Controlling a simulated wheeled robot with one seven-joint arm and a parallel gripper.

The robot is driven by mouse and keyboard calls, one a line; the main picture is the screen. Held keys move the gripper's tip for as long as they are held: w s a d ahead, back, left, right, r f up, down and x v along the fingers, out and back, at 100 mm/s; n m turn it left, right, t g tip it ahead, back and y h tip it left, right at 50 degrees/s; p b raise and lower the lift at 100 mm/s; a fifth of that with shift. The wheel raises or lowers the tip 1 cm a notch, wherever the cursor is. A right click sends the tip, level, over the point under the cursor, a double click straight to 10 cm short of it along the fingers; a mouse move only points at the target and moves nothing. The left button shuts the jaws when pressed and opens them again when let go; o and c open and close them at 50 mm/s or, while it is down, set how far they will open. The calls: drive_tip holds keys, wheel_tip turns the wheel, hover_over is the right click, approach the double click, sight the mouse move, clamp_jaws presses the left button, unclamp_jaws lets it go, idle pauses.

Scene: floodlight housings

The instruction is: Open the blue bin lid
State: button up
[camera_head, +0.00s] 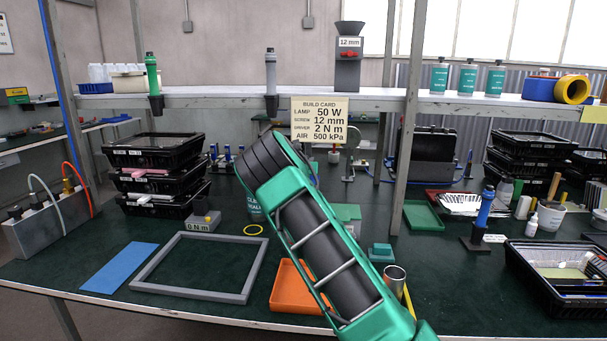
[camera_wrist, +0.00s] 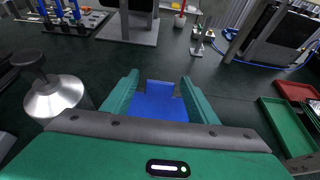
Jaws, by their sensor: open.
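My gripper (camera_wrist: 159,80) shows in the wrist view with its two green fingers apart, one on each side of a small blue box-like thing, which looks like the blue bin (camera_wrist: 160,108). A darker blue upright face stands at its far side. I cannot tell whether the lid is raised or closed, or whether the fingers touch it. In the head view my green and black arm crosses the middle of the bench and hides my gripper and most of the area behind it, so the bin is not clearly seen there.
In the wrist view a metal canister with a black knob (camera_wrist: 55,97) stands left of my gripper, and a green tray (camera_wrist: 285,125) lies at right. In the head view a grey frame (camera_head: 200,266), an orange tray (camera_head: 290,290) and stacked black crates (camera_head: 150,160) lie left of my arm.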

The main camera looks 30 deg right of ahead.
drive_tip(key=shift+w+d+f, duration=0.2)
drive_tip(key=shift+w+d, duration=0.1)
drive_tip(key=shift+w, duration=0.15)
clamp_jaws()
drive_tip(key=shift+s+a+r+t+h, duration=0.1)
drive_tip(key=shift+s+a+t+h, duration=0.35)
drive_tip(key=shift+s, duration=0.2)
drive_tip(key=shift+s+a+r+t+h, duration=0.1)
drive_tip(key=shift+s+a+t+h, duration=0.25)
drive_tip(key=shift+s+t, duration=0.25)
unclamp_jaws()
